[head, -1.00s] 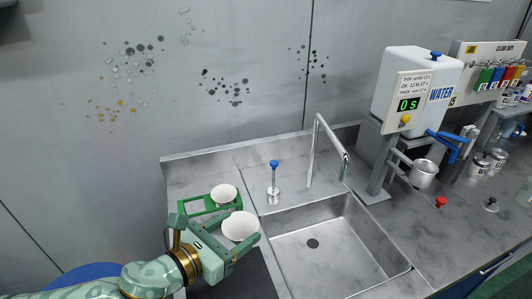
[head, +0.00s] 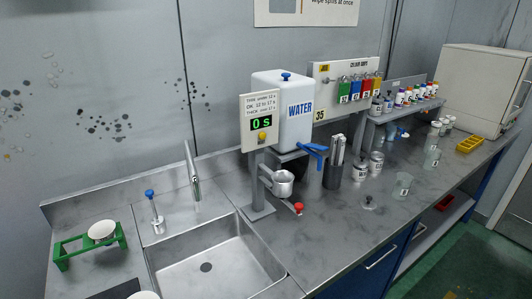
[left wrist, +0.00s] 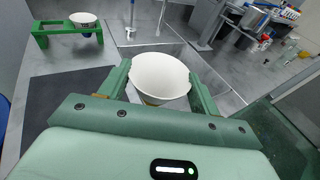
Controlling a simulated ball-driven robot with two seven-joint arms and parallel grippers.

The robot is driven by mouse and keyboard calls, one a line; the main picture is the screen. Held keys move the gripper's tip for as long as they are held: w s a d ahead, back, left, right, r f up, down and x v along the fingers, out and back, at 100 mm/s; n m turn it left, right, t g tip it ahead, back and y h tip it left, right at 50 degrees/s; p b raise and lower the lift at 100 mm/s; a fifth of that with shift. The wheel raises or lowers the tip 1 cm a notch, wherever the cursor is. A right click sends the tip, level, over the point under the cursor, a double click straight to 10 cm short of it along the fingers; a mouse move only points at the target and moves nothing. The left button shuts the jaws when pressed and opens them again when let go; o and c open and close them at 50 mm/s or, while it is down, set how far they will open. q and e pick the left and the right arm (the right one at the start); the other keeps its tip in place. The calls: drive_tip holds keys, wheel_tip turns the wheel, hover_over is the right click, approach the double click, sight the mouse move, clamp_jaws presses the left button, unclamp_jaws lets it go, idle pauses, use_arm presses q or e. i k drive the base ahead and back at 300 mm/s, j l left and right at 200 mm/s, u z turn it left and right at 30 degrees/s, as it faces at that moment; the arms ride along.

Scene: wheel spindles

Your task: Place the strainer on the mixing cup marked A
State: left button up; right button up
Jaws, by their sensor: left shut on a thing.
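My left gripper (left wrist: 160,88) is shut on a white, round-rimmed, bowl-shaped thing (left wrist: 160,72), held between its two green fingers. Its inside looks plain white, and I cannot tell whether it is the strainer. Only a sliver of white rim (head: 145,295) shows at the bottom of the head view. A similar white vessel (head: 102,230) sits in the green stand (head: 62,262) left of the sink; it also shows in the left wrist view (left wrist: 83,19). Translucent cups (head: 403,186) with small marks stand on the right counter; I cannot read an A. My right gripper is not in view.
The sink (head: 185,282) with its tap (head: 191,172) and soap pump (head: 154,212) lies beside the stand. Tins (head: 361,170) and a red knob (head: 298,208) are on the counter.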

sight(432, 158)
drive_tip(key=i+l, duration=0.15)
drive_tip(key=l, duration=0.4)
drive_tip(key=i+l+u, duration=0.1)
drive_tip(key=l, duration=0.45)
drive_tip(key=i+l, duration=0.15)
drive_tip(key=l, duration=0.4)
drive_tip(key=i+l+u, duration=0.1)
drive_tip(key=l, duration=0.45)
drive_tip(key=i+l, duration=0.1)
drive_tip(key=l, duration=0.45)
drive_tip(key=i+l+u, duration=0.1)
drive_tip(key=l, duration=0.45)
drive_tip(key=i+l, duration=0.15)
drive_tip(key=l, duration=0.2)
drive_tip(key=i+l, duration=0.15)
drive_tip(key=l, duration=0.25)
drive_tip(key=i+l+u, duration=0.1)
drive_tip(key=l, duration=0.25)
drive_tip(key=i+l, duration=0.2)
drive_tip(key=l, duration=0.15)
drive_tip(key=i+l, duration=0.15)
drive_tip(key=l, duration=0.25)
drive_tip(key=i+l, duration=0.15)
drive_tip(key=l, duration=0.2)
drive_tip(key=u, duration=0.05)
